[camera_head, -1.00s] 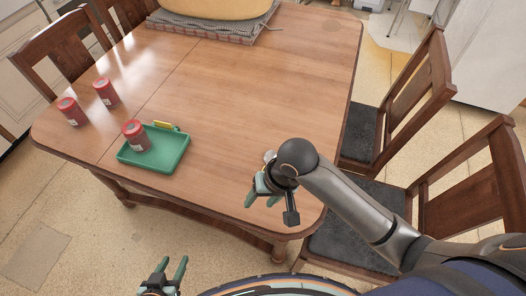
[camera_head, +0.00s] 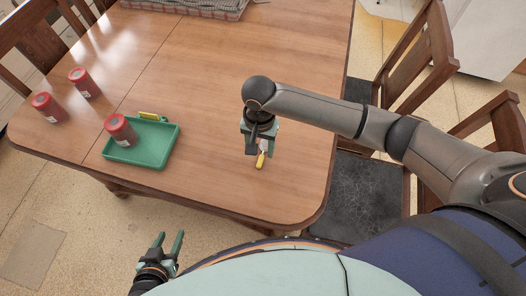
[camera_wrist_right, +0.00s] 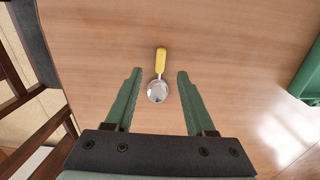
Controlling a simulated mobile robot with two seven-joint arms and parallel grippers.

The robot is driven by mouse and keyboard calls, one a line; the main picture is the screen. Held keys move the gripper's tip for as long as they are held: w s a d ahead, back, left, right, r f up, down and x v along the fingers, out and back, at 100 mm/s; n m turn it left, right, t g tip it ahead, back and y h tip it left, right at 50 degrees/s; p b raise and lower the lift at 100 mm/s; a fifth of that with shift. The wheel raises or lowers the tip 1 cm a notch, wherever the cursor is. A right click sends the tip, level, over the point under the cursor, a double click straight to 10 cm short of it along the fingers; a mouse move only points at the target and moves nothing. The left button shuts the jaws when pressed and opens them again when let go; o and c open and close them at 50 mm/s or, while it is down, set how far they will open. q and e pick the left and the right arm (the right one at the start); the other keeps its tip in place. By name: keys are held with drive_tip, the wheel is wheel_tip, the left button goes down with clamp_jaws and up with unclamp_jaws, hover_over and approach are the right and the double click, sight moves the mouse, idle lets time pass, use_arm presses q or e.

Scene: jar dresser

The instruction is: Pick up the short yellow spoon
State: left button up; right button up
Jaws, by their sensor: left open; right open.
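The short yellow spoon (camera_head: 261,160) lies on the wooden table, partly hidden by my right gripper in the head view. In the right wrist view the spoon (camera_wrist_right: 160,63) shows whole, with a yellow handle pointing away and a round shiny metal bowl nearer the gripper. My right gripper (camera_head: 259,142) is open above the spoon. Its two green fingers (camera_wrist_right: 159,73) appear on either side of the spoon's bowl, with nothing between them in their grip. My left gripper (camera_head: 170,236) is open and empty, off the table's near edge at the lower left.
A green tray (camera_head: 146,158) holds a red jar (camera_head: 120,129) and has a yellow piece (camera_head: 149,115) at its far side. Two more red jars (camera_head: 84,82) (camera_head: 48,107) stand to the left. Chairs (camera_head: 425,75) line the right side. The table around the spoon is clear.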

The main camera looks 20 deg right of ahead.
sight(260, 160)
drive_tip(key=shift+f, duration=2.8)
drive_tip(key=shift+c, duration=0.2)
clamp_jaws()
